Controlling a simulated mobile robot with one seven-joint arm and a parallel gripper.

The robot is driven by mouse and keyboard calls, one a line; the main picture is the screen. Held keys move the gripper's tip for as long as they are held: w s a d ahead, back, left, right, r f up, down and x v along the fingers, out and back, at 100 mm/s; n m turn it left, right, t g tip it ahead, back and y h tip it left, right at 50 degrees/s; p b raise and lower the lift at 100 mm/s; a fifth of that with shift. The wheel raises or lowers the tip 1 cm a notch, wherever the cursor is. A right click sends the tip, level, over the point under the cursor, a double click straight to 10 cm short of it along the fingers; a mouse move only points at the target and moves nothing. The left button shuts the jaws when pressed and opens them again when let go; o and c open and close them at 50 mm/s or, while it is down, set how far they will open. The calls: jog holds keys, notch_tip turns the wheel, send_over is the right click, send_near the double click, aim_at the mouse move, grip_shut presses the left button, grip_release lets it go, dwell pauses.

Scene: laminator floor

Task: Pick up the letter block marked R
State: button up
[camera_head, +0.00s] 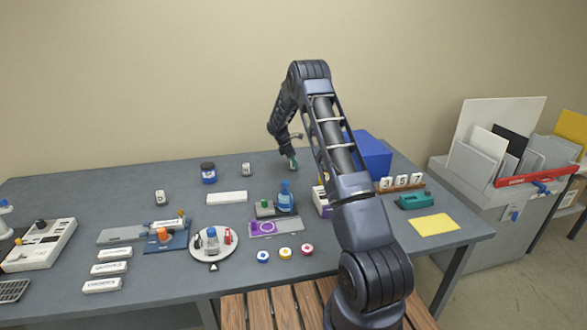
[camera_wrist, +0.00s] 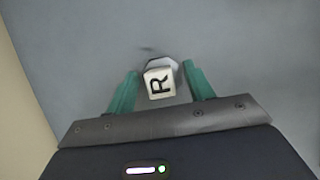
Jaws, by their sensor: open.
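The letter block marked R (camera_wrist: 159,84) is a small whitish cube with a black R on the face towards the wrist camera. My gripper (camera_wrist: 160,68) is open, with one green finger on each side of the block and visible gaps between them. Whether the block sits fully between the fingertips in depth, I cannot tell. In the head view my gripper (camera_head: 293,162) reaches down near the back of the grey table, and the R block cannot be made out there.
Two other small white blocks stand left of my gripper, one nearer (camera_head: 245,169) and one farther (camera_head: 161,198). A blue box (camera_head: 372,155) is to the right.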

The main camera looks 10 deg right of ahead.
grip_shut()
jog(key=shift+r, duration=0.1)
